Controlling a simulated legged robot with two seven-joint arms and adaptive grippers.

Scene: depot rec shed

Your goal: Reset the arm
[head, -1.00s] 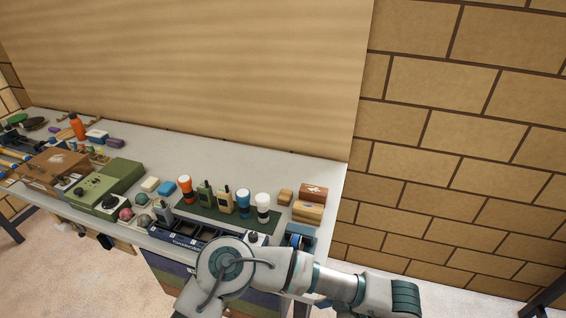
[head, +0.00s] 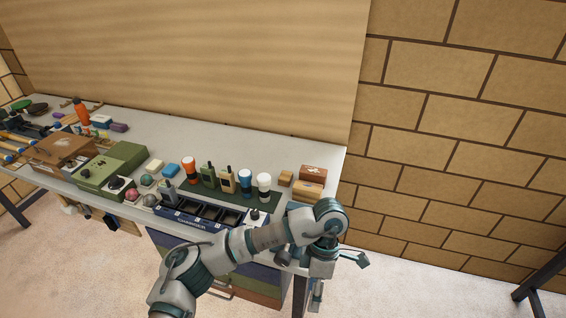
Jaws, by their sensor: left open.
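My left arm comes in from the bottom left and reaches across the front of the bench (head: 240,142) near its right end. My left gripper (head: 322,262) is beyond the wrist, at the bench's front right corner, and is open. I see nothing between its fingers. The arm hides part of the bench front and of the right corner. My right gripper is not in view.
A dark blue compartment tray (head: 185,217) lies along the front edge, close to my arm. Behind it a green mat (head: 208,192) holds radios and lamps. Wooden boxes (head: 310,180) stand at the right end. A green case (head: 100,176) is further left. The rear bench is clear.

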